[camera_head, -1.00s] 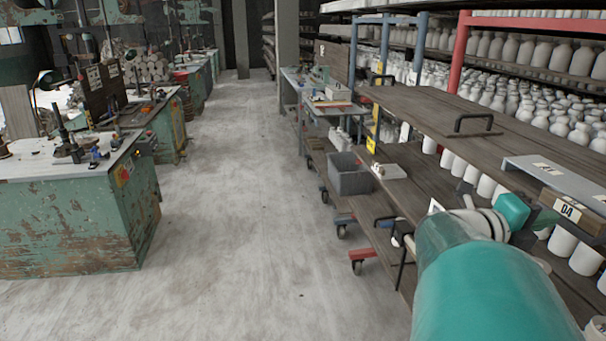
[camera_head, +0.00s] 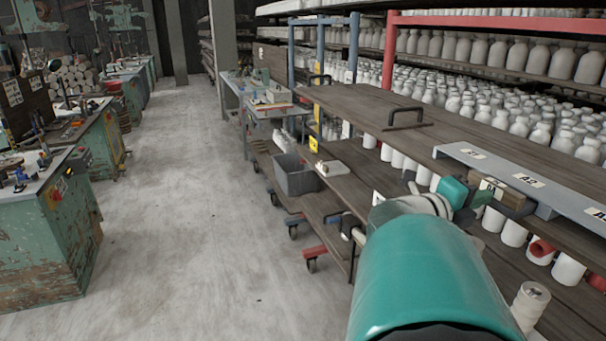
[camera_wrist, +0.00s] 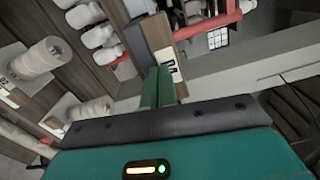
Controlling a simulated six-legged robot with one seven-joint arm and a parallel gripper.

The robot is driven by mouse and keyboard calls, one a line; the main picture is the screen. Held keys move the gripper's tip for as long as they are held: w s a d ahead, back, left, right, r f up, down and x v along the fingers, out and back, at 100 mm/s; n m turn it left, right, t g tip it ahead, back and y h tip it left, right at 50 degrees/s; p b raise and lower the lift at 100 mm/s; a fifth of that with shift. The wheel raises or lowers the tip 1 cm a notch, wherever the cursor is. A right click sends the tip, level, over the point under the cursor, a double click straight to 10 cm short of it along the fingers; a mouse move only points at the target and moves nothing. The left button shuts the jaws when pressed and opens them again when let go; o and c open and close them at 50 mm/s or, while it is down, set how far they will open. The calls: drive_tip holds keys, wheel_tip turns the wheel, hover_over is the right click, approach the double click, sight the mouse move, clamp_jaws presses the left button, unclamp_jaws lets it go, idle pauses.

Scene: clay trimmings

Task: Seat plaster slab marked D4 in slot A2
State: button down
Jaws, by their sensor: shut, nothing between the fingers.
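A brown block with a pale label (camera_head: 491,187), which I take for the slab, sits at the front edge of the grey rack (camera_head: 553,198), below its first label. The label's marking looks like D4 in the earlier head view but is too small now. In the wrist view, the labelled block (camera_wrist: 157,35) is just beyond the fingertips. Slot A2 is marked by a tag (camera_head: 528,180) on the rack; its inside is hidden. My gripper (camera_head: 478,198) is shut and empty beside the block. Its green fingers (camera_wrist: 158,84) are together; I cannot tell whether they touch the block.
A wooden shelf (camera_head: 362,115) with a black handle (camera_head: 406,117) carries the rack. White jars (camera_head: 513,232) stand on the level below. A grey bin (camera_head: 295,174) sits on the lower shelf. The floor (camera_head: 190,190) to the left is clear, with green workbenches (camera_head: 40,240) beyond it.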

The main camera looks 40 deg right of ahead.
drive_tip(key=shift+x, duration=1.65)
drive_tip(key=v, duration=0.3)
idle(0.5)
drive_tip(key=shift+w+a, duration=0.1)
drive_tip(key=shift+a, duration=0.1)
